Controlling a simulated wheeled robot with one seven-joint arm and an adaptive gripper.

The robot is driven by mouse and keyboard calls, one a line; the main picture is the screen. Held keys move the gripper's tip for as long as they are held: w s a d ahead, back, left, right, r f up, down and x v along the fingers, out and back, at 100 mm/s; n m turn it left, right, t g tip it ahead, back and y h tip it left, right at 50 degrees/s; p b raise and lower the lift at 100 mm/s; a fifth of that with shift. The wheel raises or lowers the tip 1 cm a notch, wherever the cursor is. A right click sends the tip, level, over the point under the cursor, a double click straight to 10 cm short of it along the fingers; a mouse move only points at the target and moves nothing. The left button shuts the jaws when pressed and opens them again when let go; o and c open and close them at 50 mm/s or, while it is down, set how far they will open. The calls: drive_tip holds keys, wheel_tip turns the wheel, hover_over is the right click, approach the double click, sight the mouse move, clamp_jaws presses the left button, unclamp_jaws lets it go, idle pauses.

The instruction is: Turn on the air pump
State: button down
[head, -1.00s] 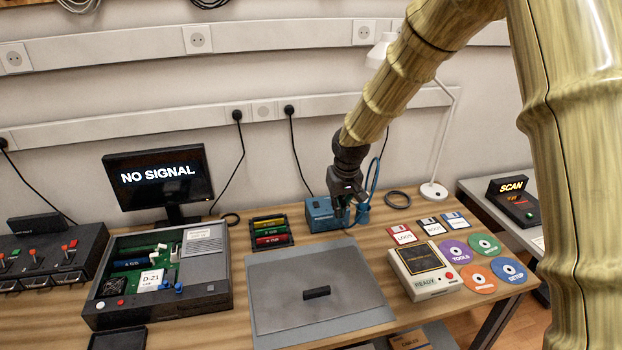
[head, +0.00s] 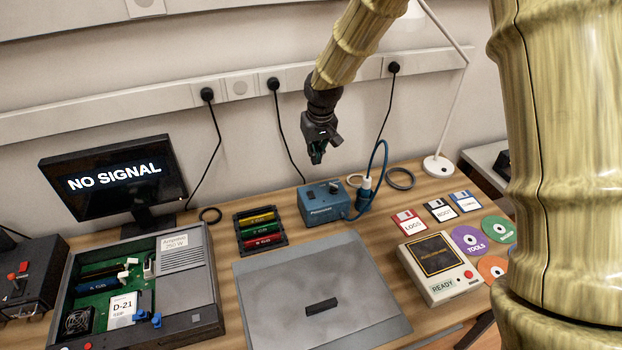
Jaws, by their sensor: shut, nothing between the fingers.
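The air pump is a small blue box (head: 320,204) at the back of the table, behind the grey mat. A dark control (head: 335,187) and a smaller dark spot show on its top; I cannot tell whether the control is on or off. A blue hose (head: 385,165) loops up at its right, beside a blue-and-white hose end piece (head: 366,186). My gripper (head: 318,158) is shut and empty. In the picture it hangs above the pump, fingers pointing down, apart from it.
The grey mat (head: 270,290) with a small black block (head: 321,307) lies in front of the pump. A rack of coloured modules (head: 259,230) stands to its left. Floppy disks (head: 407,222) and a beige device (head: 439,268) are to its right. A lamp (head: 438,165) stands behind.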

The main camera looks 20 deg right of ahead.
drive_tip(key=f, duration=0.1)
drive_tip(key=p, duration=0.5)
approach(311, 195)
drive_tip(key=shift+w+d+f, duration=0.2)
drive_tip(key=shift+w+f, duration=1)
drive_tip(key=shift+f, duration=0.3)
drive_tip(key=shift+w+d+f, duration=0.15)
drive_tip(key=shift+w+f, duration=1.05)
drive_tip(key=shift+f, duration=0.3)
drive_tip(key=shift+f, duration=0.1)
